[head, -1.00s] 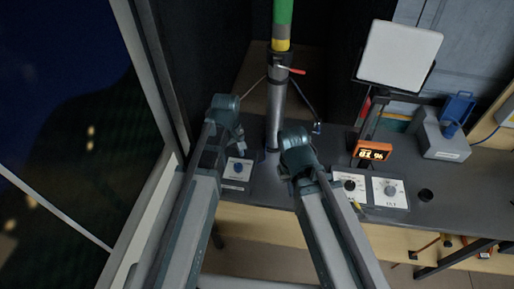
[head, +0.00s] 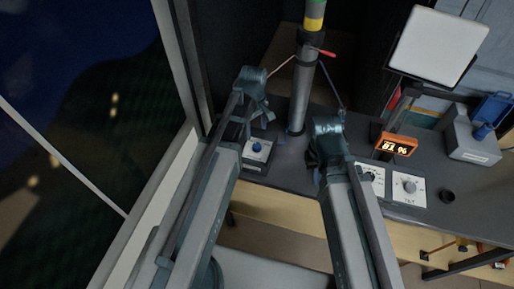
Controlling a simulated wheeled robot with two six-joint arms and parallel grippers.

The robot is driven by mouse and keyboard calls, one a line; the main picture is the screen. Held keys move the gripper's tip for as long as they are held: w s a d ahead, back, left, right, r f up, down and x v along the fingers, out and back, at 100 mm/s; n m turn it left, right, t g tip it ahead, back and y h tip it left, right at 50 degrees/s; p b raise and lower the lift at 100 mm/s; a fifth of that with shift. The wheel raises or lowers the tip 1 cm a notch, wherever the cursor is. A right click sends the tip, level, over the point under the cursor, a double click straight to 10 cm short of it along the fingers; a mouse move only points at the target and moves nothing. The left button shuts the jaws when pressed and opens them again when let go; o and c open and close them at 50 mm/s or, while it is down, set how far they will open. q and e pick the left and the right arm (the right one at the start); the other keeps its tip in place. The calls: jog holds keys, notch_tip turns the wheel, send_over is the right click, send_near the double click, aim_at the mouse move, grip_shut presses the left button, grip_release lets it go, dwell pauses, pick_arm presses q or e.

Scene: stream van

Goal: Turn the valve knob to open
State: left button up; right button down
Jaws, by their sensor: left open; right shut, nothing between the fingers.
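A blue knob (head: 257,147) sits on a small box with a white face (head: 257,155), just left of the mast base. I cannot read its markings or tell its turn position. My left gripper (head: 266,117) is open and empty, above and beyond this knob in the picture, apart from it. My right gripper (head: 314,170) is shut and empty, to the right of the box and in front of the mast foot; its fingertips are partly hidden by the wrist. Another white panel with a grey knob (head: 409,187) lies further right, and a panel beside it (head: 373,180) is partly covered by my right arm.
The grey mast (head: 302,85) with a red lever (head: 327,54) rises behind both grippers. A window frame borders the left. Dark bench top is free near the black cup (head: 447,196).

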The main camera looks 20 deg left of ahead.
aim_at(257, 146)
pick_arm(q)
notch_tip(257, 146, down, 10)
jog(key=b, duration=0.8)
jog(key=shift+w+d+r+b, duration=0.1)
jog(key=shift+w+r+b, duration=0.05)
jog(key=shift+b, duration=0.15)
grip_shut()
